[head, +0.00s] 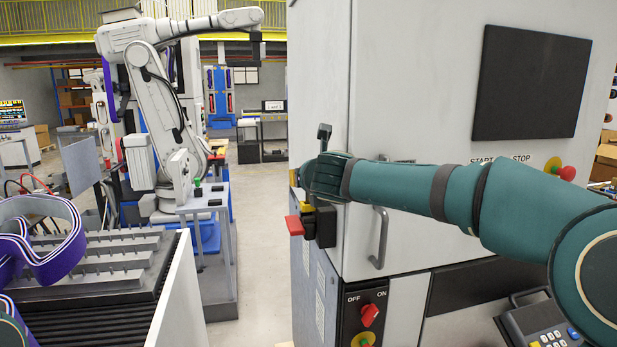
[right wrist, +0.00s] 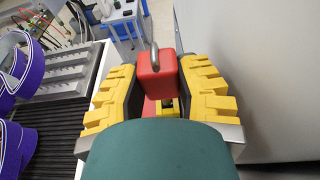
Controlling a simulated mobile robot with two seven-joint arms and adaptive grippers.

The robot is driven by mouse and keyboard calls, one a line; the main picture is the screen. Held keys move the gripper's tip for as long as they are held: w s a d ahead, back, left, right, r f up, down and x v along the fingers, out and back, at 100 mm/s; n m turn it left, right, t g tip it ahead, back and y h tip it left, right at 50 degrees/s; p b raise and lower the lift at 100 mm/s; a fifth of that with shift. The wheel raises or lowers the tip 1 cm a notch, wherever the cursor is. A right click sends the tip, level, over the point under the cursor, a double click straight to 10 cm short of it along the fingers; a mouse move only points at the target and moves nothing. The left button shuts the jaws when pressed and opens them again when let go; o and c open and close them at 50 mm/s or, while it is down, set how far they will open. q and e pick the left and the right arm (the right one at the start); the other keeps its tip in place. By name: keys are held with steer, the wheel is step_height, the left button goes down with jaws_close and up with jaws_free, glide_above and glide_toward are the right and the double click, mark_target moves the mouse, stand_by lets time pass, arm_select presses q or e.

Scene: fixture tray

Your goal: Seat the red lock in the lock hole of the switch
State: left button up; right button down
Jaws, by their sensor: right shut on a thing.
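My right gripper (head: 313,222) is shut on the red lock (head: 294,225) and holds it in the air beside the left edge of the white cabinet. In the right wrist view the red lock (right wrist: 163,78) sits between the yellow finger pads, with its grey shackle pointing away from the gripper. The switch (head: 369,316) is a red knob on a dark panel marked OFF and ON, low on the cabinet front. The lock is above and left of it, well apart. The lock hole cannot be made out. My left gripper is out of view.
The white cabinet (head: 430,100) has a door handle (head: 379,238) just right of my right gripper. A yellow-ringed button (head: 362,341) is below the switch. An open floor gap lies between rack and cabinet.

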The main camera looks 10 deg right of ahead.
steer(key=shift+f+b, duration=1.55)
steer(key=shift+f, duration=0.2)
steer(key=c, duration=0.7)
jaws_free()
steer(key=shift+o, duration=0.2)
steer(key=v, duration=1.2)
